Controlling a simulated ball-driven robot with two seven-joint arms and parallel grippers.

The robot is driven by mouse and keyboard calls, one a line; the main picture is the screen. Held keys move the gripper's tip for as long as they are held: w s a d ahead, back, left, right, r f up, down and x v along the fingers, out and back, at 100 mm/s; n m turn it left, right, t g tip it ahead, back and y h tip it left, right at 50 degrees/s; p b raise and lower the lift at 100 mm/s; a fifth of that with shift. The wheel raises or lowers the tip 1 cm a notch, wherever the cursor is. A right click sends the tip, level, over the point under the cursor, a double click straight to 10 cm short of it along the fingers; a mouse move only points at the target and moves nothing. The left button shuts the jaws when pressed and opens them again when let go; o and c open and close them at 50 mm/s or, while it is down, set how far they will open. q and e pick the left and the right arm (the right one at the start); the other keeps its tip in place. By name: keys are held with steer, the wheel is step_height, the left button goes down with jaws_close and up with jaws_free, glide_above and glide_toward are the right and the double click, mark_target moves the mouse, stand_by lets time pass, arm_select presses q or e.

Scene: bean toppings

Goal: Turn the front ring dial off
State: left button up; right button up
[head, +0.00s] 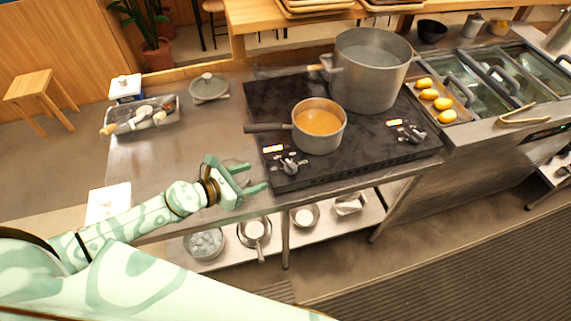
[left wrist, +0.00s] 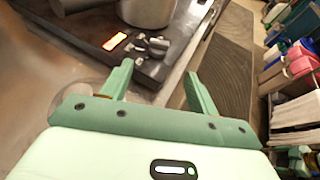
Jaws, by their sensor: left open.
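The black cooktop (head: 257,103) has a left pair of dials (head: 289,164) on its front edge, beside a lit orange display (head: 272,149). A right pair of dials (head: 412,136) sits by another lit display (head: 395,122). The left dials (left wrist: 152,44) and their display (left wrist: 115,41) also show in the left wrist view. I cannot read the dial markings. My left gripper (head: 257,177) is open and empty, just left of and in front of the left dials, apart from them. In the left wrist view the dials appear beyond its fingertips (left wrist: 158,76). My right gripper is out of view.
A saucepan (head: 320,141) of orange soup stands on the cooktop, its handle pointing left. A large pot (head: 367,85) stands behind it. The steel counter (head: 190,140) left of the cooktop is mostly clear. A tray (head: 142,125) of utensils and a lidded pot (head: 208,92) stand further back.

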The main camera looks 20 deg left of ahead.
mark_target(289, 165)
arm_select(q)
steer(key=b+x, duration=0.2)
steer(key=x, duration=0.9)
steer(key=shift+w+d+f, duration=0.2)
steer(key=shift+w, duration=0.05)
steer(key=shift+w+d+f, duration=0.15)
steer(key=shift+w+d, duration=0.15)
steer(key=shift+w, duration=0.2)
steer(key=c, duration=1)
